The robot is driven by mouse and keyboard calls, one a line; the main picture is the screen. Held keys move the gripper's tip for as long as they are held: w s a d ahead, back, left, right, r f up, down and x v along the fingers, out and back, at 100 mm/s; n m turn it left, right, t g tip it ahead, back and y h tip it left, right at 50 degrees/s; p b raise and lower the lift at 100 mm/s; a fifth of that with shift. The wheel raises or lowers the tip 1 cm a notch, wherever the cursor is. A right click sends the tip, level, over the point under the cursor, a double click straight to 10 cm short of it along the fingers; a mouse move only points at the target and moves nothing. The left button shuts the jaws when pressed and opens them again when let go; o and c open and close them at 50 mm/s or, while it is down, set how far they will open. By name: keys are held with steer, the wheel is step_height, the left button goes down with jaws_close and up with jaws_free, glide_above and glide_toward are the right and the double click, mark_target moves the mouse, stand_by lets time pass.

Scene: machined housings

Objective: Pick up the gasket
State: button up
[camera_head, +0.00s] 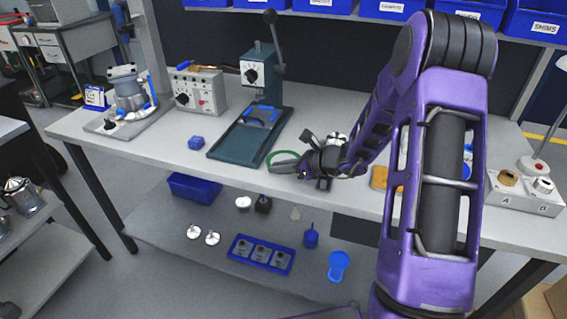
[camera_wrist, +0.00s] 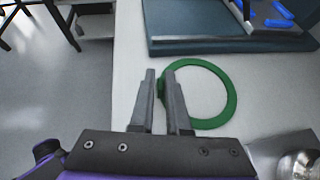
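The gasket is a green ring (camera_wrist: 232,97) at the table's edge, just in front of the press base in the wrist view. A darker green tab on its left side sits between my fingertips. My gripper (camera_wrist: 160,78) points at that side, its two fingers close together with the tab filling the narrow gap, so it looks shut on the gasket. I cannot tell whether the ring touches the table or is slightly raised. In the head view, part of the green ring (camera_head: 270,156) shows behind my gripper (camera_head: 272,166), which hides the rest.
The teal press (camera_head: 225,140) stands close behind the gasket. A metal rounded part (camera_wrist: 298,165) is at lower right of the wrist view. A lower shelf holds several parts.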

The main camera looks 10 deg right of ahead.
jaws_close()
